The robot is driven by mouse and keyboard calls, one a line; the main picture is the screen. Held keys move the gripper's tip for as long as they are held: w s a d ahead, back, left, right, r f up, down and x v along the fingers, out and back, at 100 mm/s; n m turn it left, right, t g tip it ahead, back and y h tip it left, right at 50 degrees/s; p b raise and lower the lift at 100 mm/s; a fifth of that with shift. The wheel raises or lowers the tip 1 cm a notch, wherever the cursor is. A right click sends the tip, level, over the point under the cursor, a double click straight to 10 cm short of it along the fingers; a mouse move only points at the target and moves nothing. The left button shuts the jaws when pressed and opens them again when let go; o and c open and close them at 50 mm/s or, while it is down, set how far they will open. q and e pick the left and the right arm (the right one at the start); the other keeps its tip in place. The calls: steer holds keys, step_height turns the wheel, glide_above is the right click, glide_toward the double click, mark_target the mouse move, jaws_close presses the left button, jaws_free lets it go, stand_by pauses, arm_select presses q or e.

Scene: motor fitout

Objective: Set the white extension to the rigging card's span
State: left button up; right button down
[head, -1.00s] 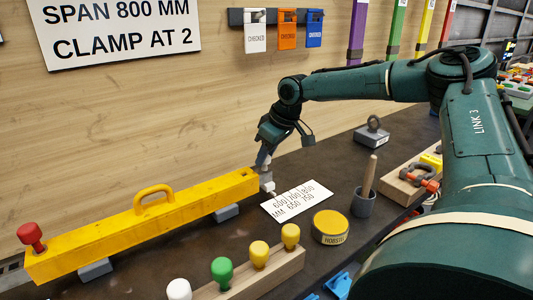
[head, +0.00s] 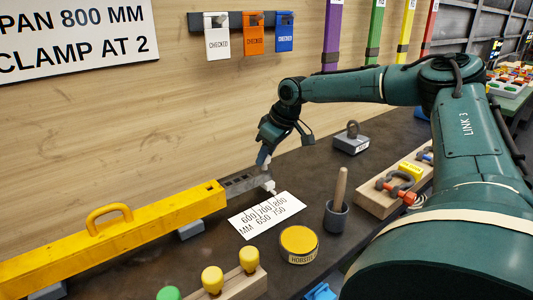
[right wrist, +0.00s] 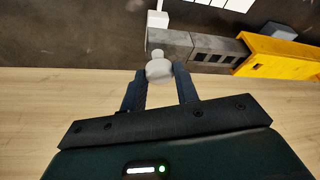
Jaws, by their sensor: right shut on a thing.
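The rigging card (head: 80,42) on the back wall reads "SPAN 800 MM, CLAMP AT 2", its left edge cut off. The yellow beam (head: 150,231) lies along the bench. A grey bar with holes (head: 246,180) sticks out of its right end and carries a white end piece (head: 268,186). My right gripper (head: 264,160) is at this end, shut on a pale knob (right wrist: 159,68); the right wrist view also shows the bar (right wrist: 215,47). A white scale plate (head: 266,214), marked 600 to 800, lies in front. My left gripper is not in view.
Yellow and green knobs stand in a wooden rack (head: 245,284) in front. A yellow round tin (head: 299,243), a grey cup with a stick (head: 336,216) and a shackle board (head: 390,192) stand to the right. A grey weight (head: 351,140) sits farther back.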

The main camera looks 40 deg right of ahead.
steer(key=c, duration=1.1)
jaws_free()
steer(key=shift+a, duration=0.1)
steer(key=shift+o, duration=0.2)
steer(key=p+v, duration=0.1)
steer(key=v, duration=1.2)
steer(key=shift+r, duration=0.1)
